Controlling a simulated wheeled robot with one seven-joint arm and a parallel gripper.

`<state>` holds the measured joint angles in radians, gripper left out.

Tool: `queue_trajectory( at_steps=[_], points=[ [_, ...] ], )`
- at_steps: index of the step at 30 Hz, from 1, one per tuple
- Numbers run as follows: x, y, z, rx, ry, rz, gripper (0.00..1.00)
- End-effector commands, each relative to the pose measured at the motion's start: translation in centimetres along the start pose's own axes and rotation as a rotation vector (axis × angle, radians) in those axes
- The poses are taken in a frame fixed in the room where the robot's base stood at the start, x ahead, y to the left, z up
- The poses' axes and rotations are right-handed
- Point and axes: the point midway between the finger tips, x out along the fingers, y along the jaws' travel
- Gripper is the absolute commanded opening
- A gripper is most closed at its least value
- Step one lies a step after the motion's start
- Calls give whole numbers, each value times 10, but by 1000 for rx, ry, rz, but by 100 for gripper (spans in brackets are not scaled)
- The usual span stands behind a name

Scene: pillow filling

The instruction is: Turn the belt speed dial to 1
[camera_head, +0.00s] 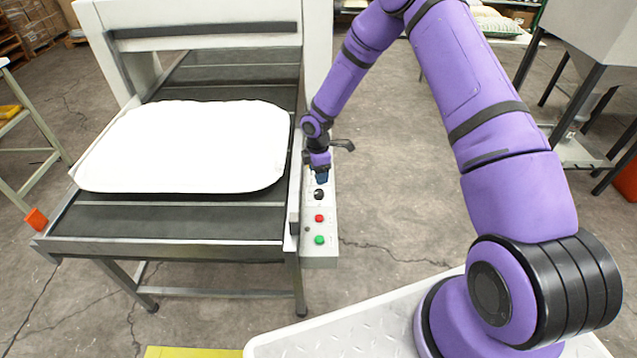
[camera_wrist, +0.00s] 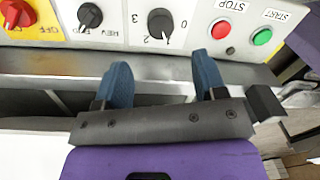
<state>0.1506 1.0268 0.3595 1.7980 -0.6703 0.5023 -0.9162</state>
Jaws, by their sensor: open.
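The belt speed dial (camera_wrist: 160,22) is a black round knob on the light control panel, with 0 to its right and 2 and 3 to its left in the wrist view. I cannot tell for sure which number its pointer marks. My gripper (camera_wrist: 161,78) has two blue fingers, open and empty. The dial lies beyond the fingertips, roughly centred between them, and they appear apart from it. In the head view my gripper (camera_head: 321,178) is over the panel (camera_head: 322,258) beside the conveyor, just above a black knob (camera_head: 319,194). The gripper partly hides the panel there.
Near the dial are a black REV-labelled knob (camera_wrist: 90,15), a red switch on yellow (camera_wrist: 17,14), a red STOP button (camera_wrist: 221,29) and a green START button (camera_wrist: 262,37). A white pillow (camera_head: 190,145) lies on the belt (camera_head: 170,222). Open floor lies right of the panel.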

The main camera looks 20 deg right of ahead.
Motion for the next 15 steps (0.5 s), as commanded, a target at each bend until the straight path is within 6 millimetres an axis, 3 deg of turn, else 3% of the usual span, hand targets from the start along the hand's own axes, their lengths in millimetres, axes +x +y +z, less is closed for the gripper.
queue_trajectory(
  at_steps=[6,15],
  points=[
    [-21,0,0,1,0,0,64],
    [-24,0,0,0,0,-1,64]
  ],
)
